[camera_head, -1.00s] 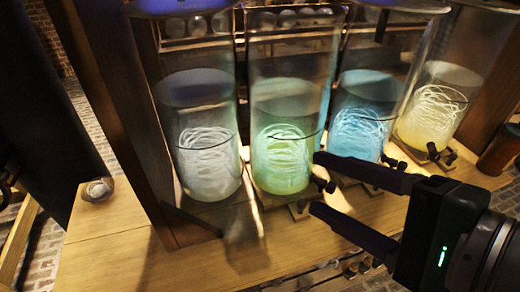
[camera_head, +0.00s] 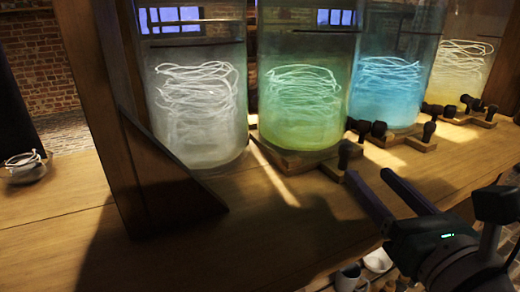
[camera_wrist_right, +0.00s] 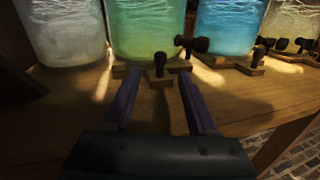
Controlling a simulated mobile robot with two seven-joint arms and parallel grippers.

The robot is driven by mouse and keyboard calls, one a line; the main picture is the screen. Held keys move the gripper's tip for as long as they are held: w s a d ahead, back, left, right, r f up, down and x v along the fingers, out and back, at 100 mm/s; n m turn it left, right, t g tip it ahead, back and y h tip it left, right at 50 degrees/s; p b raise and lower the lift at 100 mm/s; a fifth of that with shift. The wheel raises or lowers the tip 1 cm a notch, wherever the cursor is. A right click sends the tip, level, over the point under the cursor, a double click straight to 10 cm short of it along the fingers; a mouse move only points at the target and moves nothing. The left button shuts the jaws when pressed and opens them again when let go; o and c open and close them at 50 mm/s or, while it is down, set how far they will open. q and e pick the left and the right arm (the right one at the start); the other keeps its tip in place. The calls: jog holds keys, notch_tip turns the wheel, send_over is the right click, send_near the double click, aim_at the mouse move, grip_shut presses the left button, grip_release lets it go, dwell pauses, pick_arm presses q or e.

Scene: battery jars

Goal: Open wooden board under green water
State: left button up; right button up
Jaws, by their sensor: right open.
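The jar of green water (camera_head: 305,100) stands second from the left in the head view, with pale coils inside. Its small wooden board (camera_head: 300,160) shows under its front edge, with a dark knob (camera_head: 345,153) at its right front. The same board (camera_wrist_right: 180,66) and knob (camera_wrist_right: 160,63) show in the right wrist view. My right gripper (camera_head: 369,176) is open and empty, its fingers pointing at the board. In the wrist view the knob appears between the fingertips; contact cannot be told. My left gripper is not in view.
Jars of clear (camera_head: 200,110), blue (camera_head: 395,95) and yellow (camera_head: 462,65) liquid stand in the row. Dark knobs (camera_head: 372,128) sit on nearby boards. A wooden post (camera_head: 100,100) stands left. The tabletop (camera_head: 200,260) in front is mostly clear. A small bowl (camera_head: 25,170) is far left.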

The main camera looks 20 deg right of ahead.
aim_at(349, 152)
jog(key=w, duration=0.3)
jog(key=w+d, duration=0.1)
jog(key=w, duration=0.5)
jog(key=shift+w+d+r+b, duration=0.15)
jog(key=shift+d+b, duration=0.15)
jog(key=shift+d, duration=0.1)
grip_shut()
dwell(0.9)
